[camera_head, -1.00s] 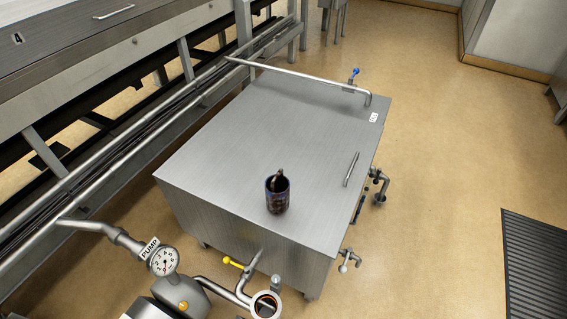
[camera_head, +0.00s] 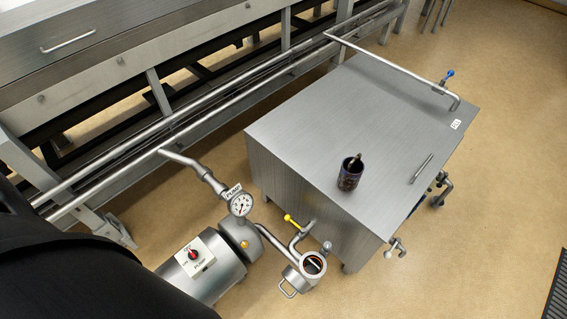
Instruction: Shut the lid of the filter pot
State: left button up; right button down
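The filter pot (camera_head: 308,270) is a small round steel pot at the lower middle, to the right of the pump. Its round top shows a dark inside with a pale bar across it and a brownish rim. A loop handle (camera_head: 287,291) sticks out at its lower left. A small grey knob (camera_head: 327,246) shows just above its rim; I cannot tell whether it belongs to the lid. The lid itself is not clear at this size. Neither of my grippers is in view.
The steel pump (camera_head: 205,275) has a red-knobbed switch plate and a gauge (camera_head: 241,204). A yellow-handled valve (camera_head: 292,221) is near the pot. A steel tank (camera_head: 345,115) behind it carries a dark mug (camera_head: 350,174). Open floor (camera_head: 430,295) lies to the right.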

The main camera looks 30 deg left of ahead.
aim_at(299, 282)
jog(key=k+j+z, duration=0.15)
jog(key=k+j, duration=0.45)
jog(key=k, duration=0.15)
jog(key=j, duration=0.3)
jog(key=i+j, duration=0.1)
jog(key=j, duration=0.2)
jog(key=u, duration=0.05)
